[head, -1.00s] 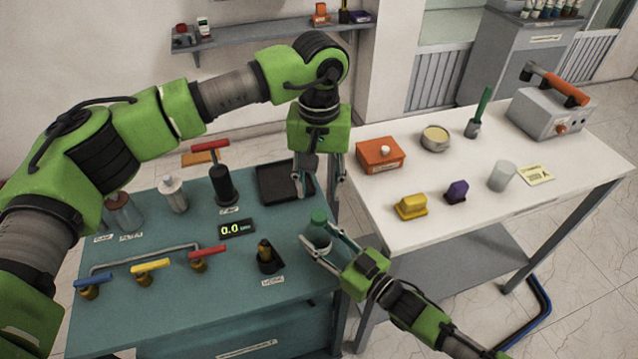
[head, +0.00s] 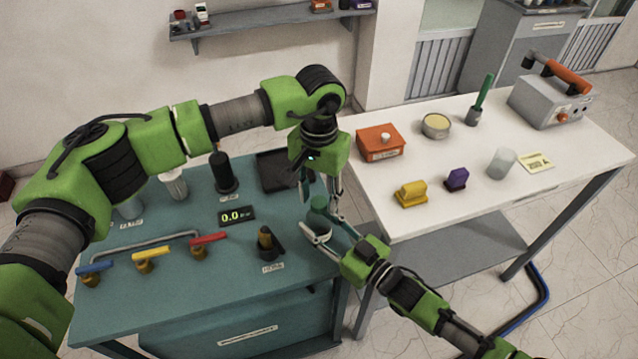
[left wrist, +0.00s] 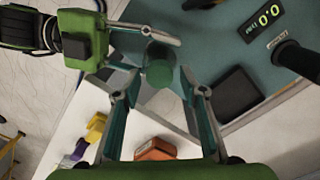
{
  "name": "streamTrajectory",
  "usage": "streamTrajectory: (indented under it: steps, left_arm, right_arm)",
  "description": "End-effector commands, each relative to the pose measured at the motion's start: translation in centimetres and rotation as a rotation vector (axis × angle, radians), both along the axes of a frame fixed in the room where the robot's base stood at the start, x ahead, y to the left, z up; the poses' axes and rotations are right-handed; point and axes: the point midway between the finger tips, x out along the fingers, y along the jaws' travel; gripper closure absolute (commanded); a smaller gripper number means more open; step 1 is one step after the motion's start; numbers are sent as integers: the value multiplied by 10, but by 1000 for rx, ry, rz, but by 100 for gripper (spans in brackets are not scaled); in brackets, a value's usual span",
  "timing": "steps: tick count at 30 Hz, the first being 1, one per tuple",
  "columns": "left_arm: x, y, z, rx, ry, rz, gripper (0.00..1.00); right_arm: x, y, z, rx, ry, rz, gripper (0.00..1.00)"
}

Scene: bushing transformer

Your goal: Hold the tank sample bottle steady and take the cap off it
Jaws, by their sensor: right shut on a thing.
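The tank sample bottle (head: 317,226) stands upright near the right edge of the teal table, with its green cap (head: 318,203) on top. My right gripper (head: 318,238) is shut around the bottle's body from the right and front. My left gripper (head: 319,200) points down from above, its open fingers at either side of the cap. In the left wrist view the cap (left wrist: 159,72) shows between the spread fingers, with a gap on both sides. The bottle's body is mostly hidden there, and a finger of my right gripper (left wrist: 148,33) shows beside it.
Blue, yellow and red valve handles (head: 150,253), a small brass-and-black stand (head: 267,248), a display (head: 237,215) and a black tray (head: 275,170) are on the teal table (head: 180,290). The white table (head: 450,215) to the right holds an orange box (head: 381,142) and other items.

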Motion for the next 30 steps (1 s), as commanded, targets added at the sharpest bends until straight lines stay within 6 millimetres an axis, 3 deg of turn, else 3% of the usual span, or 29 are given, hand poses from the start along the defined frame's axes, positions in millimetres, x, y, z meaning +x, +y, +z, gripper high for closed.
streamTrajectory:
  steps: [10,11,15,23,30]
  left_arm:
    - [0,0,-6,0,0,0,61]
    - [0,0,-6,0,0,0,64]
    - [0,0,-6,0,0,0,100]
    - [0,0,-6,0,0,28,100]
    - [0,0,-5,0,-1,365,100]
  right_arm:
    - [0,0,-1,-1,1,0,100]
    - [0,0,-1,-1,1,0,100]
    - [0,0,-1,-1,1,0,100]
    - [0,0,-1,-1,1,0,100]
    - [0,0,-1,0,1,0,100]
